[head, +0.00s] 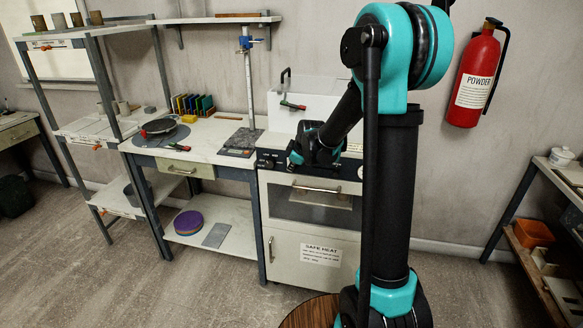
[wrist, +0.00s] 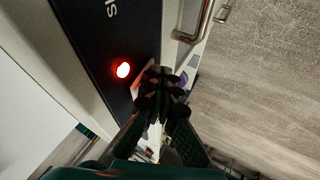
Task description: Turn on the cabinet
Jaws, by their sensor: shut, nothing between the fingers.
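The white cabinet (head: 316,245) stands against the wall, with a "SAFE HEAT" label on its lower door. A dark control panel (head: 270,158) runs along its upper front, above a handled glass drawer or door (head: 318,200). In the wrist view the dark panel (wrist: 105,40) carries a round, glowing red light (wrist: 124,70). My gripper (wrist: 160,82) is shut and empty, its fingertips just to the right of the light; I cannot tell whether they touch the panel. In the head view my gripper (head: 297,158) is in front of the panel and hides part of it.
A workbench (head: 210,135) with a round dish, colored blocks and a stand adjoins the cabinet on the left. A fire extinguisher (head: 474,78) hangs on the wall, and a shelf unit (head: 545,275) stands at right.

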